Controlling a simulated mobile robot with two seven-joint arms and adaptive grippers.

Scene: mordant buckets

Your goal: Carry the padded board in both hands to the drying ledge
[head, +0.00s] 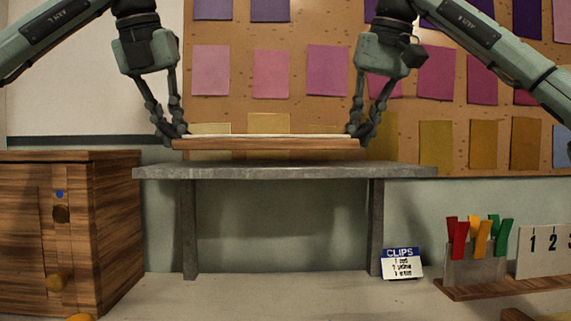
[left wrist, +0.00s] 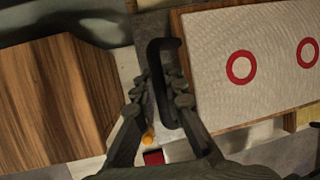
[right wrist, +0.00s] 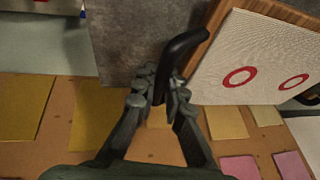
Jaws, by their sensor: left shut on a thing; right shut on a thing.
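The padded board (head: 265,144) is a wooden board with a pale pad, held level over the grey drying ledge (head: 285,172). A narrow gap shows between its underside and the ledge top. My left gripper (head: 174,134) is shut on the black handle (left wrist: 155,55) at the board's left end. My right gripper (head: 364,132) is shut on the black handle (right wrist: 184,46) at its right end. Red rings show on the white pad (left wrist: 270,85) in the left wrist view, and also in the right wrist view (right wrist: 262,55).
A wooden cabinet (head: 118,225) stands left of the ledge. A corkboard with coloured swatches (head: 315,55) is on the wall behind. Below right are a CLIPS card (head: 402,265), a holder with coloured clips (head: 475,268) and a numbered card (head: 545,250). The visible ledge top is clear.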

